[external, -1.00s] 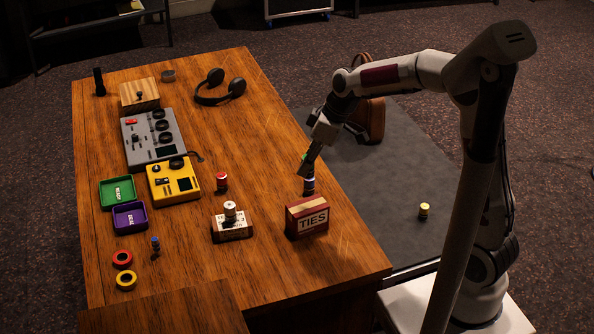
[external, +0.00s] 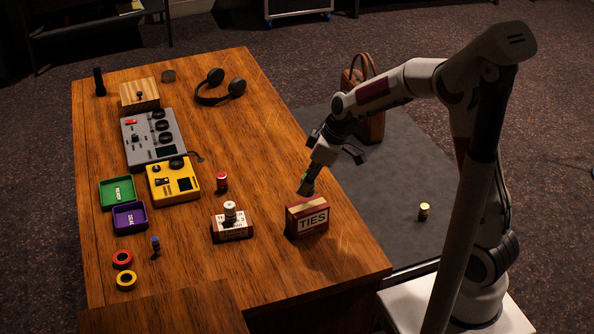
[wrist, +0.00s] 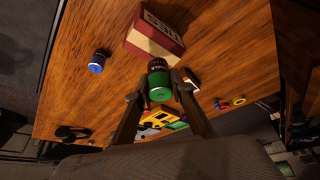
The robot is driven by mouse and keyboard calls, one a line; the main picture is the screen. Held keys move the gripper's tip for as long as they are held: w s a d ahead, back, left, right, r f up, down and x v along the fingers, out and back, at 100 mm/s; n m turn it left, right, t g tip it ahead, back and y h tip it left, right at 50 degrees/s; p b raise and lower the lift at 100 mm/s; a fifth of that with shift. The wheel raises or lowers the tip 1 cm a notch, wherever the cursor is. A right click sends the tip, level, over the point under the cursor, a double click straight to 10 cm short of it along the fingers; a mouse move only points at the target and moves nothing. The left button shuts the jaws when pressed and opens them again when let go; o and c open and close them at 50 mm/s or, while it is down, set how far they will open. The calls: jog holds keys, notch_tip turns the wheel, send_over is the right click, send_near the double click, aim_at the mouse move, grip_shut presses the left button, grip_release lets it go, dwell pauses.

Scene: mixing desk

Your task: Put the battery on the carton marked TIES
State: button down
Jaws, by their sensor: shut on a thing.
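My gripper (external: 307,188) is shut on a green and dark battery. The battery (wrist: 159,82) sits between the fingertips in the wrist view, its green end towards the camera. In the external view, only a small green part of it shows. The red and cream carton marked TIES (external: 308,222) stands on the desk, just in front of and below my gripper; it also shows at the top of the wrist view (wrist: 150,38). The battery looks close to the carton's edge in the wrist view, but I cannot tell whether they touch.
A blue-topped cylinder (wrist: 98,62) stands on the desk beside the carton. A small white-faced carton (external: 234,232) bears a pale cylinder (external: 230,210) to the left. A red cylinder (external: 221,182) stands behind it. The desk's right front corner is clear.

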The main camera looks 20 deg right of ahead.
jog(key=shift+f, duration=0.1)
jog(key=shift+f, duration=1.75)
jog(key=shift+f, duration=0.2)
jog(key=c, duration=1.8)
grip_release()
jog(key=shift+o, duration=0.2)
jog(key=shift+r, duration=0.1)
jog(key=v, duration=1.2)
jog(key=shift+r, duration=0.15)
